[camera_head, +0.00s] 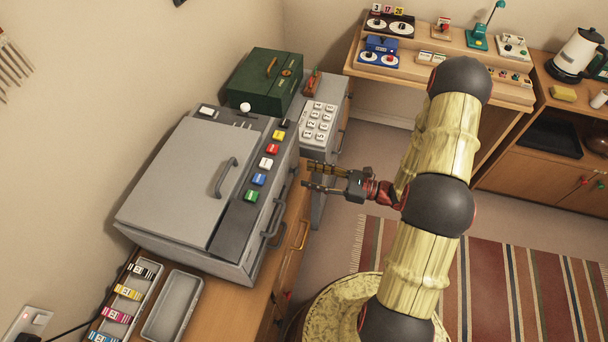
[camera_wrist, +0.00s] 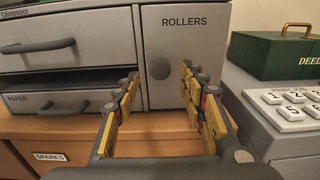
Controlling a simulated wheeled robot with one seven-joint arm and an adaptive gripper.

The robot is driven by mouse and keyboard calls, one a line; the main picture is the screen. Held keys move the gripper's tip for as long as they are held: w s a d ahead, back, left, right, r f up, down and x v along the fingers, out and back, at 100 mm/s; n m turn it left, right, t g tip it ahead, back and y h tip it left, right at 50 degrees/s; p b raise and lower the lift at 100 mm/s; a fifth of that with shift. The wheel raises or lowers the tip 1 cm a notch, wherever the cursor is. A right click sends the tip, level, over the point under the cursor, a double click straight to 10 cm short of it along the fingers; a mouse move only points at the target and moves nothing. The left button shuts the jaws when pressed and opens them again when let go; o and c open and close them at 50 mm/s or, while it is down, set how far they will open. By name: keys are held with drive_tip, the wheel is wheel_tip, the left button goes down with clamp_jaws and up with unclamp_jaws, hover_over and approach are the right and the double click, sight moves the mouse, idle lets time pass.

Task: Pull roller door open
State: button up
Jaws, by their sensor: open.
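The roller door (camera_wrist: 205,45) is a grey panel marked ROLLERS, seen in the wrist view on the front of a grey machine (camera_head: 175,185). It looks shut. Its round grey knob (camera_wrist: 159,69) is straight ahead of my gripper (camera_wrist: 160,76). My gripper is open, with yellow-padded fingers either side of the knob in the picture and nothing held. I cannot tell how far the fingertips are from the knob. In the head view my gripper (camera_head: 308,176) is beside the machine's far front corner; the door is not clear there.
Left of the door are a handled drawer (camera_wrist: 40,48) and the PAPER drawer (camera_wrist: 55,102). A keypad unit (camera_head: 319,122) and a green DEEDS box (camera_head: 266,80) stand beyond. The wooden cabinet (camera_wrist: 60,128) is below. A striped rug (camera_head: 500,280) lies on the floor.

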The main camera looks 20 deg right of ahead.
drive_tip(key=shift+x, duration=1.45)
drive_tip(key=shift+c, duration=0.7)
clamp_jaws()
